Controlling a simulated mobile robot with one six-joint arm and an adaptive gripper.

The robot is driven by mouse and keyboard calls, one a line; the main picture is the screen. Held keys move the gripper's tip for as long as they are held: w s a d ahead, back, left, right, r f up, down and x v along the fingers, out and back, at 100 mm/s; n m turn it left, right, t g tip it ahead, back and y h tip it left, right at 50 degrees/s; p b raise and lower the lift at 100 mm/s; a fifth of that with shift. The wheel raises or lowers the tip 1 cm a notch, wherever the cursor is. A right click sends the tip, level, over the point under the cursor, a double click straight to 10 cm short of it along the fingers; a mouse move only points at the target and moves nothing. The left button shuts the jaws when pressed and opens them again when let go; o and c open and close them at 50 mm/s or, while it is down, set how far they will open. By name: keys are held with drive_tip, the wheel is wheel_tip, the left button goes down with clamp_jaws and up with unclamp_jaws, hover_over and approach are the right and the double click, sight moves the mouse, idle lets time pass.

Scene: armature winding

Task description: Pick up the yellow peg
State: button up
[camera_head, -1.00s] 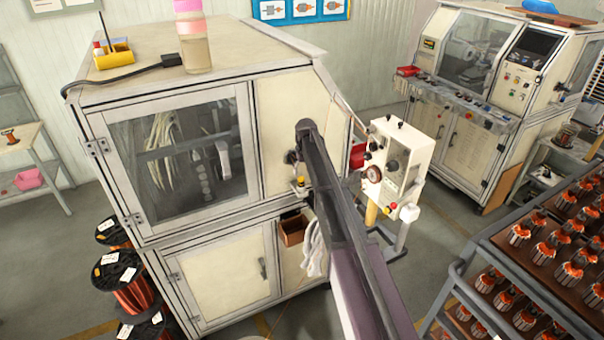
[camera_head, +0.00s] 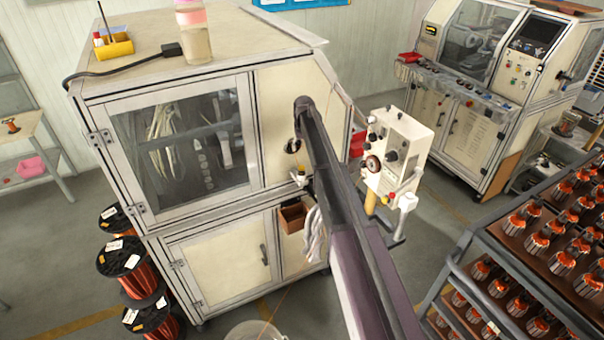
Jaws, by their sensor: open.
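I cannot pick out a yellow peg with certainty. A short yellow cylindrical piece (camera_head: 370,203) shows just right of my arm, below the cream control box (camera_head: 398,150). My arm reaches from the bottom edge up to the machine's front. My gripper does not show; the far part of the arm is hidden behind the link in front of it.
A yellow holder (camera_head: 112,46) and a clear bottle (camera_head: 194,40) stand on the machine. Copper wire spools (camera_head: 135,270) stack at its left. A rack (camera_head: 470,240) of armatures fills the right. A pale bucket rim (camera_head: 254,331) shows at the bottom. Open floor lies between the machines.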

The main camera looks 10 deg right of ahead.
sight(302, 166)
drive_tip(key=shift+w+f+b, duration=0.15)
drive_tip(key=shift+f+b, duration=1.1)
drive_tip(key=shift+f, duration=0.05)
drive_tip(key=shift+w+f+b, duration=0.2)
drive_tip(key=shift+f+b, duration=1)
drive_tip(key=shift+f, duration=0.15)
drive_tip(key=shift+w+f+b, duration=0.15)
drive_tip(key=shift+f+b, duration=1.1)
drive_tip(key=shift+f, duration=0.05)
drive_tip(key=shift+f, duration=0.1)
drive_tip(key=shift+w+f+b, duration=0.2)
drive_tip(key=shift+f+b, duration=1.05)
drive_tip(key=shift+b, duration=0.05)
drive_tip(key=shift+w+f+b, duration=0.15)
drive_tip(key=shift+f+b, duration=1.1)
drive_tip(key=shift+b, duration=0.05)
drive_tip(key=c, duration=1.1)
